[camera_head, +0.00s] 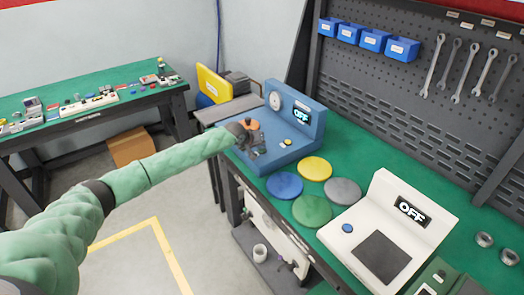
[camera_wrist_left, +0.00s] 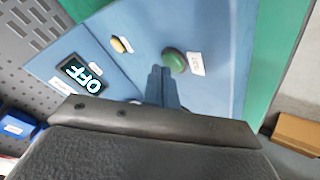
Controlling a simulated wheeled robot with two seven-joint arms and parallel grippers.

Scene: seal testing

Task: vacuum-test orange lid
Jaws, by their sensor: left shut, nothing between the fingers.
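The blue vacuum tester (camera_head: 290,155) stands on the green bench with a round gauge (camera_head: 274,101) and a display (camera_head: 301,116) reading OFF. An orange disc, seemingly the orange lid (camera_head: 252,125), shows on the tester behind my gripper, partly hidden. My left gripper (camera_head: 257,149) is over the tester's top, shut and empty. In the left wrist view its closed fingers (camera_wrist_left: 163,88) point at the panel, close beside a green button (camera_wrist_left: 174,62). I cannot tell whether they touch it. A yellow button (camera_wrist_left: 121,45) and the OFF display (camera_wrist_left: 83,75) are to the left. My right gripper is not in view.
Yellow (camera_head: 315,168), blue (camera_head: 285,185), grey (camera_head: 342,190) and green (camera_head: 311,210) discs lie on the bench right of the tester. A white device (camera_head: 395,235), also reading OFF, stands nearer. A pegboard (camera_head: 400,90) with wrenches and blue bins rises behind.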

